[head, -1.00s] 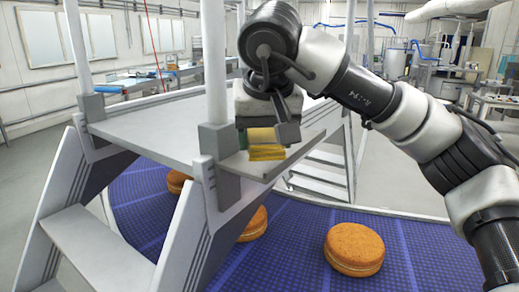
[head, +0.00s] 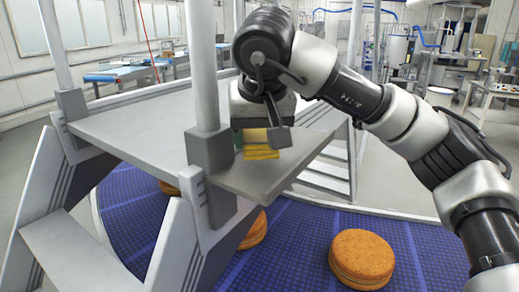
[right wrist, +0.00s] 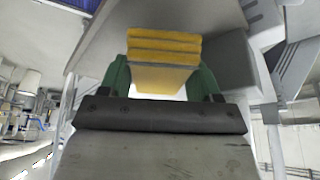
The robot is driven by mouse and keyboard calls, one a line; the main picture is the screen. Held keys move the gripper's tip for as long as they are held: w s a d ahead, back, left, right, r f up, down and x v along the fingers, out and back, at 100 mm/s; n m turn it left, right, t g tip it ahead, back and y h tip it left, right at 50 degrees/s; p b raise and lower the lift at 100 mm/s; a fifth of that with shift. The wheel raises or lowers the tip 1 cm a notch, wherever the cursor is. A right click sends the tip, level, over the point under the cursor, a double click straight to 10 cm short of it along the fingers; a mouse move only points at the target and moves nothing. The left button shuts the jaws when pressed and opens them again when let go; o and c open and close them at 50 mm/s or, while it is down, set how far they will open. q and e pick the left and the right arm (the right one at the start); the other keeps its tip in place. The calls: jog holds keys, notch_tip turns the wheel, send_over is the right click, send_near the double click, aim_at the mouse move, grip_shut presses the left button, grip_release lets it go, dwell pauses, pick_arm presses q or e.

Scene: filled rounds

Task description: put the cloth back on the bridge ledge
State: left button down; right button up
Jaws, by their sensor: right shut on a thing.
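The cloth (head: 262,153) is a folded yellow stack at the bridge ledge (head: 268,180), the grey shelf on the near right side of the bridge. In the right wrist view the cloth (right wrist: 163,48) lies between the two green fingers of my right gripper (right wrist: 160,80). The right gripper (head: 258,138) is shut on the cloth, low over the ledge. I cannot tell whether the cloth touches the ledge. The arm hides part of the gripper in the head view. My left gripper is not in view.
The white bridge (head: 140,125) has upright posts (head: 203,70) beside the ledge and steps on both sides. Below it a blue conveyor (head: 300,250) carries several filled biscuits, one (head: 361,258) at the right. Worktables (head: 130,74) stand in the background.

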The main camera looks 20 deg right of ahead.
jog(key=f, duration=0.3)
jog(key=shift+w+f+p, duration=0.2)
jog(key=shift+w+p, duration=0.05)
jog(key=shift+p, duration=0.1)
jog(key=shift+s, duration=0.15)
jog(key=shift+f, duration=0.2)
jog(key=o, duration=0.8)
jog(key=shift+r, duration=0.1)
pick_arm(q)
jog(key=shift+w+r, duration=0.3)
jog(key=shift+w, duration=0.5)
pick_arm(e)
jog(key=shift+o, duration=0.3)
jog(key=shift+r, duration=0.4)
pick_arm(q)
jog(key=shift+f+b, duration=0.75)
jog(key=shift+b, duration=0.15)
pick_arm(e)
jog(key=d+v, duration=0.1)
jog(key=v, duration=1)
jog(key=shift+a+r, duration=0.2)
jog(key=shift+a, duration=0.3)
